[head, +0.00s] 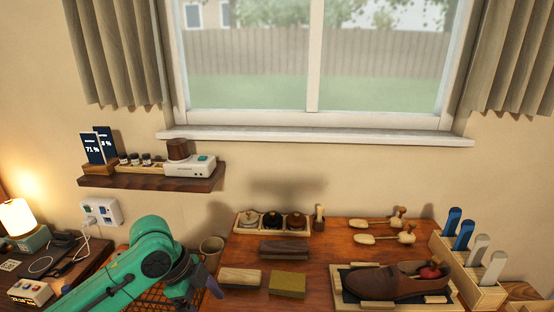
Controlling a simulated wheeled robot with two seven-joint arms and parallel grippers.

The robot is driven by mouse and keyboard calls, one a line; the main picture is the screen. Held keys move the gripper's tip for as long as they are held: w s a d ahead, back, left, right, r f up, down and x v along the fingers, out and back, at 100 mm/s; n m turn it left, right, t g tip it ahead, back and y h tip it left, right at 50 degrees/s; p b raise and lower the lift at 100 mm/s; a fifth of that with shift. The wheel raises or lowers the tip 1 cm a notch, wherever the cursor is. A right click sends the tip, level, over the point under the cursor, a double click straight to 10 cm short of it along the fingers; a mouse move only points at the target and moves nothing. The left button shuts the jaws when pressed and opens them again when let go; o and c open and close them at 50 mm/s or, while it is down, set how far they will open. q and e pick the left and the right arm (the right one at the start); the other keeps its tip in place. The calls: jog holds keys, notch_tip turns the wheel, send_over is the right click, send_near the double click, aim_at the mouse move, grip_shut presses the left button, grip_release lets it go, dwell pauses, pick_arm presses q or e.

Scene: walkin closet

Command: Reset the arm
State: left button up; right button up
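My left arm, green, comes in from the lower left and bends downward over the left part of the wooden table (320,270). My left gripper (207,279) shows only in part as a dark piece by the end of the arm, near a wire basket (150,298). Whether its fingers are open or shut cannot be seen. My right arm and gripper are not in view.
A brown shoe (395,282) rests on a tray (340,292) at the right. Brushes (284,248), a yellowish block (288,284), a cup (212,250) and a holder of upright tools (488,290) stand around. A wall shelf (150,182) and lit lamp (18,217) are left.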

pick_arm(q)
jog(key=s+d+f+n+t, duration=0.2)
jog(key=d+f+n+t, duration=0.15)
jog(key=f+n, duration=0.3)
jog(key=s+a+f+n+y, duration=0.4)
jog(key=s+a+f+n, duration=0.2)
jog(key=s+a+n, duration=0.5)
notch_tip(320, 180, down, 21)
jog(key=a+m+g, duration=0.1)
jog(key=s+a+f+g, duration=0.1)
jog(key=s+a+f, duration=0.2)
jog(key=s+f, duration=1.3)
jog(key=shift+s+f, duration=0.2)
jog(key=shift+s, duration=0.8)
